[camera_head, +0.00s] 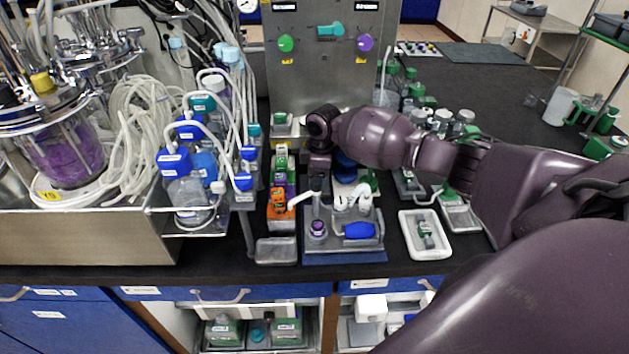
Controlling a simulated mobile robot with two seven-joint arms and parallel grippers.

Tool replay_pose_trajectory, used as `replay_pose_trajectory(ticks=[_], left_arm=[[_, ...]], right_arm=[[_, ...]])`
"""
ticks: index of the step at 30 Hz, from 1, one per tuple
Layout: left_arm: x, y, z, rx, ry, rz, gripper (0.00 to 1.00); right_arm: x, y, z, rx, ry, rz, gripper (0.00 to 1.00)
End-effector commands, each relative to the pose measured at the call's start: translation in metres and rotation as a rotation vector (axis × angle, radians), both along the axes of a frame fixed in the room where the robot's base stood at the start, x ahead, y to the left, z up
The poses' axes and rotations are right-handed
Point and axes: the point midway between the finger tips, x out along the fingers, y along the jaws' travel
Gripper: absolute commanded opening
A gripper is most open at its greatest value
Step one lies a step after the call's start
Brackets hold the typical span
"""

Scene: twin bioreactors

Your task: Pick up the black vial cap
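My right arm reaches in from the right across the bench. Its gripper (317,183) points down over the back edge of a grey tray (340,246) on a blue mat. The fingers are small and dark here, and I cannot tell whether they are open or shut. A small vial with a purple top (318,228) stands on the tray's left side, just in front of and below the gripper. I cannot make out a black vial cap clearly; the gripper and wrist hide part of the area behind the tray. My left gripper is not in view.
White tubing (350,198) and a blue item (359,230) share the tray. An orange rack (281,218) and bottles with tubes (187,188) stand to its left. A white tray (424,236) with a small vial lies right. A control panel (322,60) rises behind.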

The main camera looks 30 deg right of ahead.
Motion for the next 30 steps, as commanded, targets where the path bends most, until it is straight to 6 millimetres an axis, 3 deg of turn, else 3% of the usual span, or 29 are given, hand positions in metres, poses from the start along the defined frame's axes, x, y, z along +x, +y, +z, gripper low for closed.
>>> replay_pose_trajectory(ticks=[8,18,30], left_arm=[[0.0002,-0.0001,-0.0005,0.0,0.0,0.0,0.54],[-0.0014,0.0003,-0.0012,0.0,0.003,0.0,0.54],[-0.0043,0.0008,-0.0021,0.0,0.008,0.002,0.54]], right_arm=[[0.0006,0.0002,-0.005,-0.001,-0.002,0.0,0.61],[0.0006,0.0003,-0.0048,-0.001,-0.001,0.001,0.09],[0.0008,0.0002,-0.0003,0.0,-0.002,0.001,0.09]])
